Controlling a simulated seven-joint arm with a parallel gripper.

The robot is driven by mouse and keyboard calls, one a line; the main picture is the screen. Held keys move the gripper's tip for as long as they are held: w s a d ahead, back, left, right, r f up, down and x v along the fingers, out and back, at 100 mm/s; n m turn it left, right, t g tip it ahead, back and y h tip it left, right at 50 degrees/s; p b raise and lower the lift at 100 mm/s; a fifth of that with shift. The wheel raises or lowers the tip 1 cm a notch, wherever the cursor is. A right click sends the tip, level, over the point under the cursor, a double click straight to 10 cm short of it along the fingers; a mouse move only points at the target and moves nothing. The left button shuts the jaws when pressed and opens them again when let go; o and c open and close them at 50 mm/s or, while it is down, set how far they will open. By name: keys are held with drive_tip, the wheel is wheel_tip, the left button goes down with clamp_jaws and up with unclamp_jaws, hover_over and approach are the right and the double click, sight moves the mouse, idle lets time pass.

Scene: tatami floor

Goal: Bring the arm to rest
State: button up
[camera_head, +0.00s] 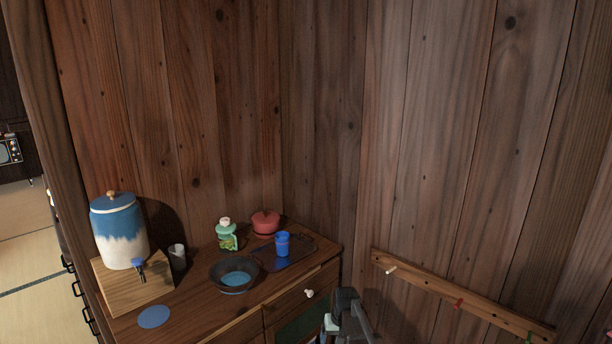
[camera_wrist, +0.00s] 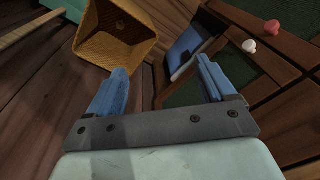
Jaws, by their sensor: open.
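My gripper (camera_wrist: 160,82) shows in the wrist view with its two blue fingers spread apart and nothing between them. In the head view, part of my arm (camera_head: 347,318) is at the bottom edge, in front of the cabinet's right end. The fingertips cannot be made out there.
A wooden cabinet (camera_head: 190,322) holds a blue-and-white dispenser (camera_head: 121,232), dark bowl (camera_head: 234,274), blue cup (camera_head: 282,244), red pot (camera_head: 265,222) and green jar (camera_head: 227,236). A peg rail (camera_head: 425,284) is on the right wall. A yellow open container (camera_wrist: 140,50) lies beyond my fingers.

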drive_tip(key=s+d+f+g, duration=0.2)
drive_tip(key=s+f, duration=0.5)
drive_tip(key=s, duration=1)
drive_tip(key=s+d+f+g, duration=0.2)
drive_tip(key=s+f, duration=0.6)
drive_tip(key=s, duration=0.9)
drive_tip(key=s+d+f+g+h, duration=0.1)
drive_tip(key=s+d+f+g, duration=0.2)
drive_tip(key=s+f, duration=0.4)
drive_tip(key=s, duration=0.9)
drive_tip(key=shift+s+f+m+g, duration=0.15)
drive_tip(key=shift+s+m+g, duration=0.15)
drive_tip(key=shift+s, duration=0.1)
